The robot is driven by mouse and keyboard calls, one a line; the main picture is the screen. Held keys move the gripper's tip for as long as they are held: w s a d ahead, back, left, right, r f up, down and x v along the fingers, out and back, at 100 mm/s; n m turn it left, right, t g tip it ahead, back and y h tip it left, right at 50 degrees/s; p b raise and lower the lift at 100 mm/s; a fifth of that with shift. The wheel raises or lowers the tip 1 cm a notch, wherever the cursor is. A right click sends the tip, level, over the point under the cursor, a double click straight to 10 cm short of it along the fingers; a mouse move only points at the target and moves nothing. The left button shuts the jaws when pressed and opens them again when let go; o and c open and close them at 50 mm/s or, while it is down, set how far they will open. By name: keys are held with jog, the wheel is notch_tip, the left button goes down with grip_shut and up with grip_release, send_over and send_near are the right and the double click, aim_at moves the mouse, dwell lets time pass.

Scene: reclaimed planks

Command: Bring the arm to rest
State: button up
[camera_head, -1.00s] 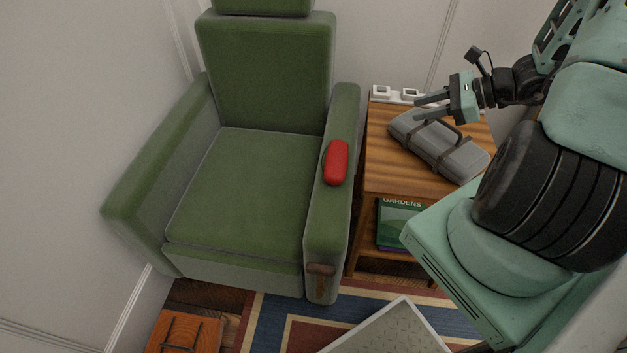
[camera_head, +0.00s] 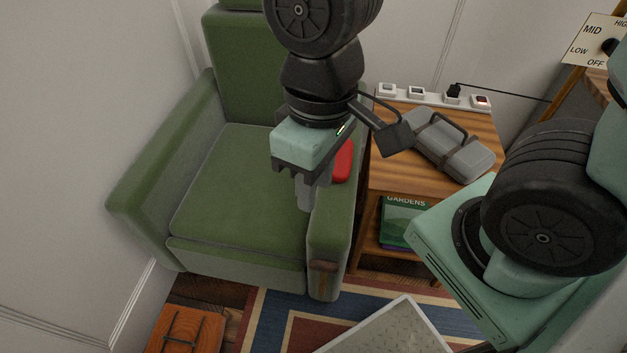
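My gripper (camera_head: 309,200) points down in front of the green armchair (camera_head: 240,185), with its fingers seen against the seat and the inner side of the right armrest. The near finger partly covers the other, so the gap between them is unclear. No object shows between them. A red rounded case (camera_head: 343,162) lies on top of the right armrest (camera_head: 328,235), just right of my gripper in the picture. My gripper's body hides part of it, and I cannot tell whether they touch.
A wooden side table (camera_head: 395,177) stands right of the chair, with a grey strapped case (camera_head: 455,155) on top and a green book (camera_head: 405,222) on its shelf. A power strip (camera_head: 432,95) lies behind. An orange stool (camera_head: 187,332) and a pale tray (camera_head: 395,330) are in front.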

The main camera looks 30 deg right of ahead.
jog(key=shift+s+a+r+n+t, duration=0.25)
jog(key=shift+s+a+n, duration=0.2)
jog(key=shift+n, duration=0.35)
notch_tip(320, 180, up, 9)
jog(key=p, duration=0.9)
